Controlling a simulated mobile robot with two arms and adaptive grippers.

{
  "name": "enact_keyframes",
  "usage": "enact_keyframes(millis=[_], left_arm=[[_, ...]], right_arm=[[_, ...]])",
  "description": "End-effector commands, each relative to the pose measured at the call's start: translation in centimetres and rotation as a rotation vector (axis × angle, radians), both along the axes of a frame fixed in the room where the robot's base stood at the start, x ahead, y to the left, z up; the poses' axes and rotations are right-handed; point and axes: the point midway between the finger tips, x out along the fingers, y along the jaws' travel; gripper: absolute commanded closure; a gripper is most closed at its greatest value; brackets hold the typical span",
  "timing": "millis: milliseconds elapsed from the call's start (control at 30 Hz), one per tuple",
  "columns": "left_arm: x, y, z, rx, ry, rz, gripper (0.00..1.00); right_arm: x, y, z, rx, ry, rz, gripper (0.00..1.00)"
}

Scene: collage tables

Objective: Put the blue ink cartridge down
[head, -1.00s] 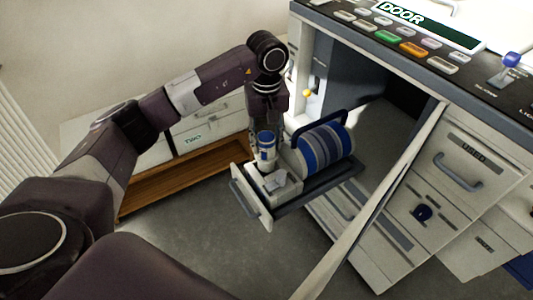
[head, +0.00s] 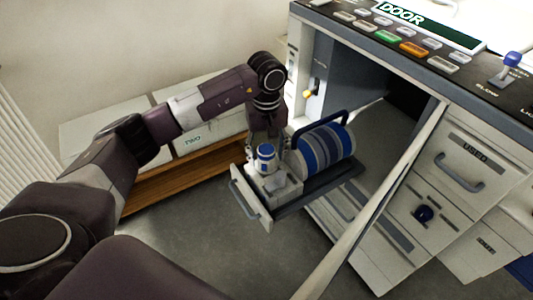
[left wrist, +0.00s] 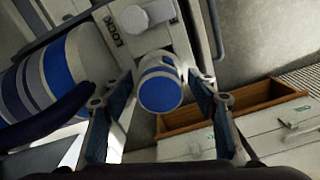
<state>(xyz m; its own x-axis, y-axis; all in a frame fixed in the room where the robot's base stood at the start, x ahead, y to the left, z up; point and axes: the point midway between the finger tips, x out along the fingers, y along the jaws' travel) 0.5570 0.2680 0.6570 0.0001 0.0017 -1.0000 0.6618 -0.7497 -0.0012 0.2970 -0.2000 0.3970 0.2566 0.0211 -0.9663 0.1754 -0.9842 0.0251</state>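The blue ink cartridge (head: 266,159), white and blue with a round end, stands upright on the front part of the pulled-out drawer (head: 247,201). In the left wrist view the cartridge (left wrist: 160,88) shows its blue round end, beside a pale block marked LOCK. My left gripper (head: 267,138) is just behind and above the cartridge. Its fingers are spread on both sides of the cartridge in the left wrist view, with gaps visible, so it is open and holds nothing. The cartridge's base is partly hidden. My right gripper is not in view.
A large blue-and-white striped roll (head: 324,146) with a dark handle lies in the drawer behind the cartridge. An open machine door (head: 385,190) stands to the right. A white cabinet marked TWO (head: 210,135) with a wooden open drawer (head: 165,188) is behind my left arm.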

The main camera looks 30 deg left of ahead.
Motion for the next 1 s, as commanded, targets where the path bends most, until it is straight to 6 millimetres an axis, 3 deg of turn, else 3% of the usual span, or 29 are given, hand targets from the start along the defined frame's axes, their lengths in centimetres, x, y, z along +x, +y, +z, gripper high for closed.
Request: enact_keyframes(millis=[367, 800, 1000], left_arm=[[0.0, 0.0, 0.3, 0.0, 0.0, 0.0, 0.46], [0.1, 0.0, 9.3, 0.001, -0.004, 0.0, 0.46], [0.0, 0.0, 11.7, 0.001, -0.001, 0.001, 0.46]], right_arm=[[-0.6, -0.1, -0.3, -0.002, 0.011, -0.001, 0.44], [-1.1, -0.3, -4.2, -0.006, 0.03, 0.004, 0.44], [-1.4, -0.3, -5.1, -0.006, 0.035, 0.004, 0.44]])
